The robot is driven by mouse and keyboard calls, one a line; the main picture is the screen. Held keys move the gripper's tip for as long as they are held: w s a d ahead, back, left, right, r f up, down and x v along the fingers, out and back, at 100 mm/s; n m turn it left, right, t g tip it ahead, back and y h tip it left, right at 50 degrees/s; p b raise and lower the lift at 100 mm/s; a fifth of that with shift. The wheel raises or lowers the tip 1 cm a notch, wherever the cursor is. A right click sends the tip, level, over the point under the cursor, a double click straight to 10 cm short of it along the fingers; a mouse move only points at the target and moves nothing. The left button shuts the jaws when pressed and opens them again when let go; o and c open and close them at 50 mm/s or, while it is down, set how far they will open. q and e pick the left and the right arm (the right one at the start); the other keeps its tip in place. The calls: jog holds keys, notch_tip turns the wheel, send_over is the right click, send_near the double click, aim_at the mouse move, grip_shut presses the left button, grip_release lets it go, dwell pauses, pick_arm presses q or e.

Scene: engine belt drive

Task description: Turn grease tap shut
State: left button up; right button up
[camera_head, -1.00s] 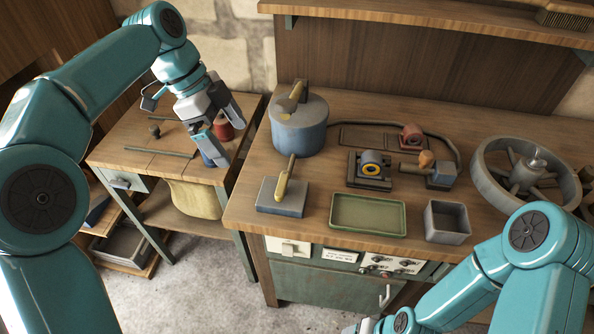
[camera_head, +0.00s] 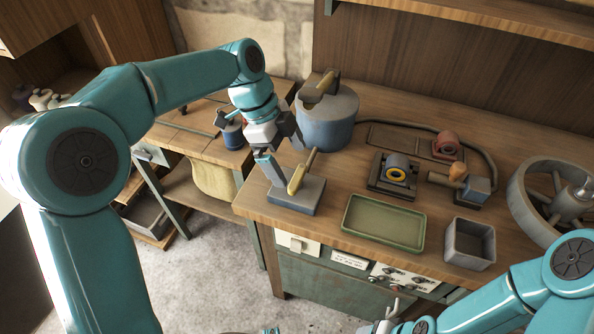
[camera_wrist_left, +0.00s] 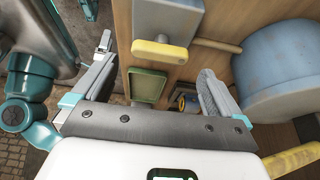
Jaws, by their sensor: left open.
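A grey-blue block (camera_head: 310,197) with a yellow lever (camera_head: 301,172) stands on the bench in front of a large blue-grey drum (camera_head: 325,125). I take this to be the grease tap. The lever leans up from the block in the head view. The left wrist view also shows the lever (camera_wrist_left: 160,51) between and beyond my fingers. My left gripper (camera_head: 284,158) is open and empty, just left of the lever, with no clear contact. Its fingers also show in the left wrist view (camera_wrist_left: 160,75). Only a small part of my right gripper (camera_head: 386,318) shows at the bottom edge.
The drum carries another yellow handle (camera_head: 321,86). A green tray (camera_head: 384,243) and an open grey box (camera_head: 450,257) lie to the right of the block. Behind them are a roller holder (camera_head: 376,185) and an orange-knobbed block (camera_head: 478,193). A spoked wheel (camera_head: 515,205) stands far right.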

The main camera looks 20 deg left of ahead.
aim_at(297, 176)
pick_arm(q)
jog(key=x, duration=0.3)
jog(key=shift+d+f, duration=0.15)
jog(key=shift+f, duration=0.15)
jog(key=shift+d+f, duration=0.15)
jog(key=shift+f, duration=0.15)
jog(key=c, duration=0.9)
jog(key=shift+o, duration=0.3)
